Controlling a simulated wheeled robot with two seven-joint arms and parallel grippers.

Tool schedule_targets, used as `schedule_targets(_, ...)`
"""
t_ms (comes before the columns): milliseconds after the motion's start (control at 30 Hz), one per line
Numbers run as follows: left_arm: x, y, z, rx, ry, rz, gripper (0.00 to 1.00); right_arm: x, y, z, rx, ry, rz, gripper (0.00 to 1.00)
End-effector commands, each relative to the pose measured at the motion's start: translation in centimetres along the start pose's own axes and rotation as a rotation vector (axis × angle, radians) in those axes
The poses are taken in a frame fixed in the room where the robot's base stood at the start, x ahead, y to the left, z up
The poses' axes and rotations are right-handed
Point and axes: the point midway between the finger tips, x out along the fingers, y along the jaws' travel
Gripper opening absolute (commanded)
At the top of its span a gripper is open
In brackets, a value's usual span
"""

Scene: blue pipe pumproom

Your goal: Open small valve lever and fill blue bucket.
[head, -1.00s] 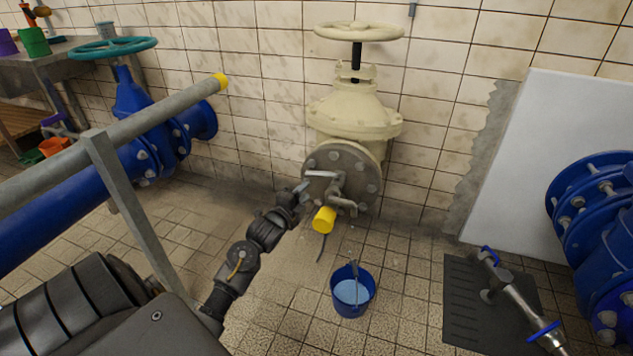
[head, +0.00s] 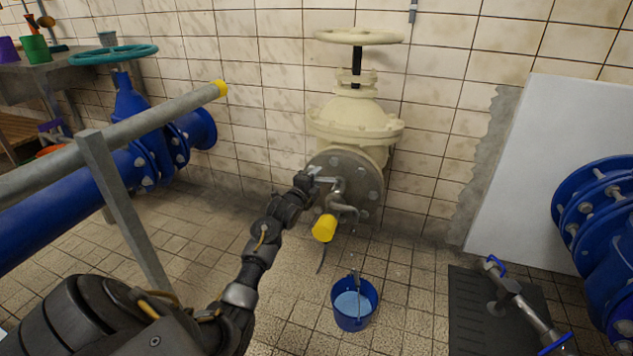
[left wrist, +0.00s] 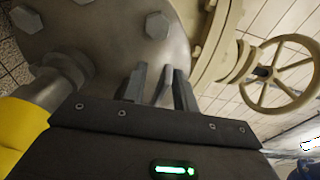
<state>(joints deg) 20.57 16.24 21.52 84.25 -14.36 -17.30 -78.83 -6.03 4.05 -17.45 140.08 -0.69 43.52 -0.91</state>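The small valve lever (head: 328,180) is a grey metal handle on a small bent tap at the grey flange of the big cream valve. My left gripper (head: 314,177) is at the lever's left end. In the left wrist view, the two dark fingers (left wrist: 161,85) stand either side of the light grey lever (left wrist: 165,84), with a narrow gap on its left. Firm contact is not visible. The blue bucket (head: 341,313) stands upright on the floor below and in front of the tap, light blue inside, with its handle raised. My right gripper is not in view.
A yellow cylinder (head: 324,228) hangs below the tap, and its side shows in the left wrist view (left wrist: 18,132). A grey rail (head: 150,122) and blue pipes stand left. A silver pipe (head: 515,305) crosses a dark mat at right. Floor around the bucket is clear.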

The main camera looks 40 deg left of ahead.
Motion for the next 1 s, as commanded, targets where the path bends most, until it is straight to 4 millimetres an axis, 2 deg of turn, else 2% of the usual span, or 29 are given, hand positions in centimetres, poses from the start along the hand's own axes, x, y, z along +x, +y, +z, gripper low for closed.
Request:
schedule_targets(133, 0.79, 0.00, -0.02, 0.000, 0.000, 0.000, 0.29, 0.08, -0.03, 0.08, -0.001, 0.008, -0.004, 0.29)
schedule_targets(400, 0.86, -0.06, 0.00, 0.001, 0.000, 0.000, 0.29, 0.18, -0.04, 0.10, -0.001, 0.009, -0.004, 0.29)
schedule_targets(633, 0.83, -0.04, 0.03, 0.000, 0.000, 0.000, 0.00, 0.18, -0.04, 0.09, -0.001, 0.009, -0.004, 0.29)
schedule_targets(1000, 1.09, -0.02, -0.35, 0.001, 0.011, -0.001, 0.00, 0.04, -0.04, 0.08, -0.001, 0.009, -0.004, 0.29)
